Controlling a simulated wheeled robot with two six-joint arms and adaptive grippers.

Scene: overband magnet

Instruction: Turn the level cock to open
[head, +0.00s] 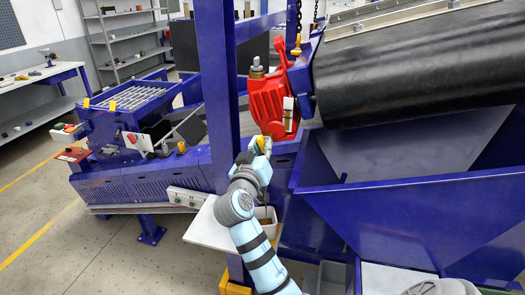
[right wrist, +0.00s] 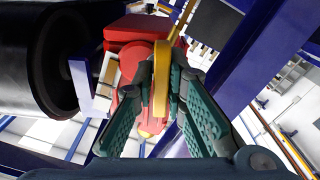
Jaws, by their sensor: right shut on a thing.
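A yellow lever, which looks like the level cock's handle (right wrist: 161,75), stands in front of the red housing. My right gripper (right wrist: 163,85) is shut on this lever, with one green finger on each side. In the head view my right gripper (head: 262,144) is at the lower end of the red housing, and the lever is mostly hidden there. The cock's body cannot be made out. My left gripper is not in view.
A blue upright post (head: 218,90) stands close left of my right arm. The black belt drum (head: 420,70) and blue chute (head: 420,205) fill the right side. A white shelf (head: 208,232) lies below my right wrist. Open floor is at the left.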

